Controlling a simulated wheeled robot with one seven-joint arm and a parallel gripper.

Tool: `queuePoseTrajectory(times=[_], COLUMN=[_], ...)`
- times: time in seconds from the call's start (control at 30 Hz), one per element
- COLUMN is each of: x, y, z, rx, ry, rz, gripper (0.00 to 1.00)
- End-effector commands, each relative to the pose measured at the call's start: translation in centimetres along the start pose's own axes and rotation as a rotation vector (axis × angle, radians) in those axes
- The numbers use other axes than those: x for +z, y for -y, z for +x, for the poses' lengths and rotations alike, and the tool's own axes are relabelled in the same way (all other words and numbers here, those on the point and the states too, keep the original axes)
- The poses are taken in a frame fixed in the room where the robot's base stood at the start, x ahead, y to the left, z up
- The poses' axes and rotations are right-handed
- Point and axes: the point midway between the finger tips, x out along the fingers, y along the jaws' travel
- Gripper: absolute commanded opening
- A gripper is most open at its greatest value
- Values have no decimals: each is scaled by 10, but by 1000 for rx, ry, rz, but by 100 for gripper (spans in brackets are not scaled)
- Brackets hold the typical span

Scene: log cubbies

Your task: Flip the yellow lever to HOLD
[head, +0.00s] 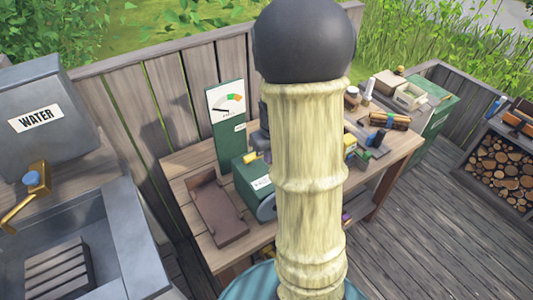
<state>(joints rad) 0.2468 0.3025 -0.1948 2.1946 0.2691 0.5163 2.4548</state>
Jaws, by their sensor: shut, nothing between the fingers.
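A small yellow piece (250,157), which may be the yellow lever, shows at the top of a green box (250,180) on the wooden bench. Its shape and setting are too small to tell. The box has a white label (262,182) that I cannot read, so I cannot make out HOLD. Behind the box stands a green panel (227,140) with a dial (227,102). My own pale ridged column with a dark round top fills the middle and hides the right side of the box. I cannot make out my gripper's fingers.
A brown tray (215,212) lies on the bench (182,165) left of the box. A grey WATER tank (42,120) and a metal sink (128,235) are at the left. Small items and a log bundle (388,121) crowd the bench's right part. Open deck (425,215) lies right.

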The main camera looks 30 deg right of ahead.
Motion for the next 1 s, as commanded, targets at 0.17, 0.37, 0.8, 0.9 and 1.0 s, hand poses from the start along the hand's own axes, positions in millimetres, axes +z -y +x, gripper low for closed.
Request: queuePoseTrajectory(times=[0.17, 0.37, 0.8, 0.9, 1.0], x=[-2, -2, 35, 38, 38], y=[1, 0, 0, 0, 0], z=[30, 63, 70, 70, 70], rx=[2, 3, 1, 0, 0], ry=[-6, -5, -1, 0, 0], rz=[1, 2, -2, -2, -2], gripper=[0, 0, 0, 0, 0])
